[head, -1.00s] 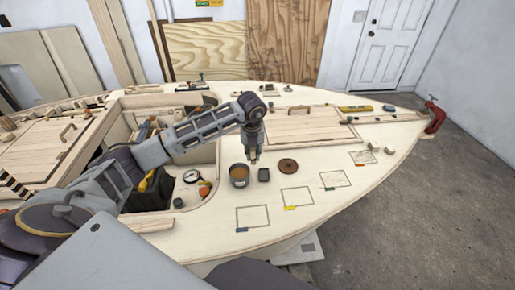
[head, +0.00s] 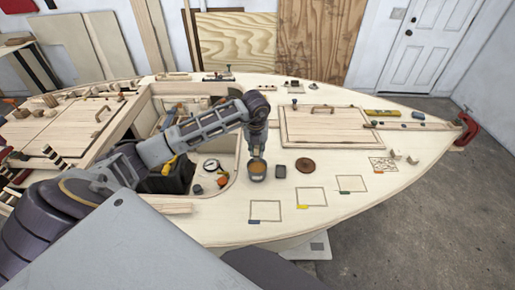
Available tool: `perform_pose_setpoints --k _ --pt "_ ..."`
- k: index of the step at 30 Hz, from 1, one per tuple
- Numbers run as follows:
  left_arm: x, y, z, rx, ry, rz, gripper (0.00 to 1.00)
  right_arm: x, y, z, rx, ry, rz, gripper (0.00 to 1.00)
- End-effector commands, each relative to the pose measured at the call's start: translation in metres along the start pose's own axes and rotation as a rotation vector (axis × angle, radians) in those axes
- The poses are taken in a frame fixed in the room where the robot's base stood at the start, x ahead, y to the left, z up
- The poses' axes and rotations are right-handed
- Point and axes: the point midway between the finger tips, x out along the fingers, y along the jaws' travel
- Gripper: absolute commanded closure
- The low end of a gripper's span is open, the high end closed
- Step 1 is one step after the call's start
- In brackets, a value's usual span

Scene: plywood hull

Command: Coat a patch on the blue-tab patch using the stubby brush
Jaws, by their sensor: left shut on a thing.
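The blue-tab patch (head: 266,212) is an outlined square on the pale deck near its front edge, with a small blue tab at its lower left. Its inside looks as pale as the deck. My left gripper (head: 258,154) points down at the pot (head: 257,175), which holds amber liquid. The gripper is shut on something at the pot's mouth. It is probably the stubby brush, but it is too small and hidden to make out. My right gripper is not in view.
A dark block (head: 280,171) and a brown disc (head: 305,165) lie right of the pot. An open cockpit well lies to its left.

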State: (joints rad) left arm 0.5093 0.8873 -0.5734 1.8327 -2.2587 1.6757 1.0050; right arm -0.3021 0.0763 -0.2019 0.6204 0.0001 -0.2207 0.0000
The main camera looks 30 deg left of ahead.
Motion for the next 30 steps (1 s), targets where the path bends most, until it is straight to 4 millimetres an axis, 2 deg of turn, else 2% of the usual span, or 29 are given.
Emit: perform_pose_setpoints --k 11,30 --pt "0.009 0.0 -0.002 0.0 0.001 -0.001 1.0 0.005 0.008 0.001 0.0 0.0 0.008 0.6" --pt "0.052 0.0 -0.008 -0.001 0.002 0.0 1.0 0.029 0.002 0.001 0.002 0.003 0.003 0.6"
